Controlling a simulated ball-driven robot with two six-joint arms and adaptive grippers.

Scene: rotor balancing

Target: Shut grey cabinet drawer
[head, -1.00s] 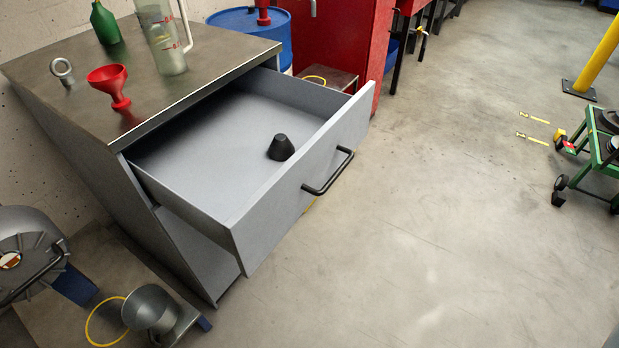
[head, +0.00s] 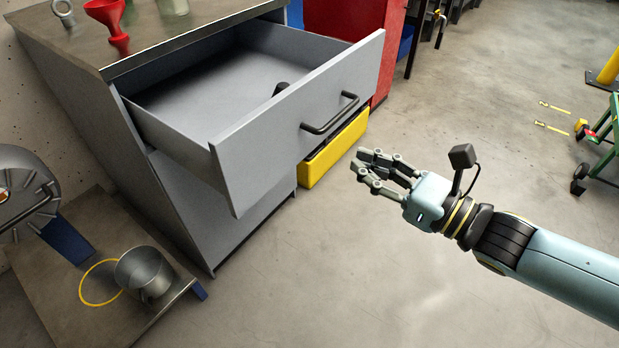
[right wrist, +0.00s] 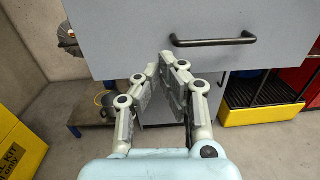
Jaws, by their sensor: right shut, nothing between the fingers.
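The grey cabinet (head: 225,235) stands at the left in the head view, with its top drawer (head: 260,155) pulled well out. A black bar handle (head: 331,114) is on the drawer front; it also shows in the right wrist view (right wrist: 213,42). A dark cone-shaped piece (head: 281,88) lies in the drawer, mostly hidden by the front panel. My right gripper (head: 362,167) is shut and empty, in front of the drawer and apart from it, below and right of the handle. In the right wrist view its fingertips (right wrist: 160,62) point at the drawer front. My left gripper is not in view.
A red funnel (head: 108,22) and a metal eyebolt (head: 63,10) stand on the cabinet top. A yellow tray (head: 335,150) sits on the floor beside the cabinet. A metal pot (head: 146,272) stands at lower left. The floor at right is mostly clear.

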